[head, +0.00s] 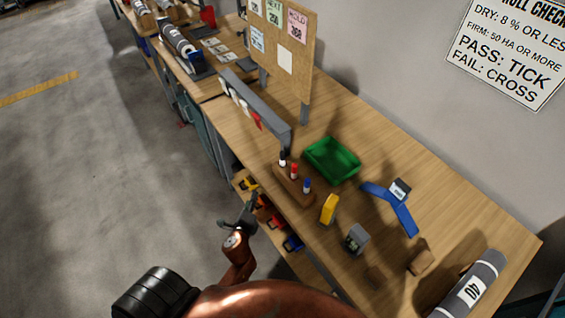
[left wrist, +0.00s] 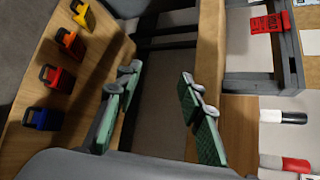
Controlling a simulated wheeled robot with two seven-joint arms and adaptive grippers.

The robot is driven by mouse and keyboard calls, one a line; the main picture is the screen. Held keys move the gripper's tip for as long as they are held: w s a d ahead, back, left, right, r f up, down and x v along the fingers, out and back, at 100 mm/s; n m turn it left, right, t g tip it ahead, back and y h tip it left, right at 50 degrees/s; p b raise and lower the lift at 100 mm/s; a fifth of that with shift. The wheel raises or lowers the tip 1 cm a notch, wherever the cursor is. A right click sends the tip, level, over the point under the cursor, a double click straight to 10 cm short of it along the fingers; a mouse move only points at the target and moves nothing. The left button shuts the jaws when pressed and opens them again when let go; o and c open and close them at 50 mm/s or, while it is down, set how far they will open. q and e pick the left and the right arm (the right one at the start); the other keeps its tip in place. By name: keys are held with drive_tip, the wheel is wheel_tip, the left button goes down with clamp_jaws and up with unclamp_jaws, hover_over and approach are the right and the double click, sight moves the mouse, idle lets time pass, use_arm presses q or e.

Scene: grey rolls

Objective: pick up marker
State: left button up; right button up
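Several markers stand upright in a brown wooden block (head: 291,187) on the bench: one with a black cap (head: 282,160), one with a red cap (head: 294,171) and one with a blue cap (head: 307,185). The black-capped marker (left wrist: 284,117) and the red-capped marker (left wrist: 285,162) show at the right edge of the left wrist view. My left gripper (head: 240,214) is left of the bench edge, apart from the block. In the left wrist view its green-padded fingers (left wrist: 158,78) are spread with nothing between them. My right gripper is not seen.
A green tray (head: 332,160), yellow item (head: 329,210), grey device (head: 356,238) and blue tool (head: 395,205) lie on the bench. A grey rail (head: 255,108) stands behind the block. A lower shelf (left wrist: 62,85) holds several coloured clips. A grey roll (head: 475,285) lies at lower right.

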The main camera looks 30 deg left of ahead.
use_arm(q)
drive_tip(key=w+r+m+t+y, duration=0.1)
drive_tip(key=w+r+m+t, duration=0.15)
drive_tip(key=r, duration=0.35)
drive_tip(key=w+r+m+t, duration=0.1)
drive_tip(key=r+m, duration=0.2)
drive_tip(key=r, duration=0.4)
drive_tip(key=m+t+h, duration=0.2)
drive_tip(key=m+h, duration=0.1)
drive_tip(key=m, duration=0.7)
approach(281, 162)
drive_tip(key=x, duration=0.3)
drive_tip(key=shift+w+r, duration=0.2)
drive_tip(key=shift+w+d, duration=0.1)
drive_tip(key=shift+w, duration=0.25)
drive_tip(key=x, duration=0.7)
drive_tip(key=shift+f, duration=0.1)
clamp_jaws()
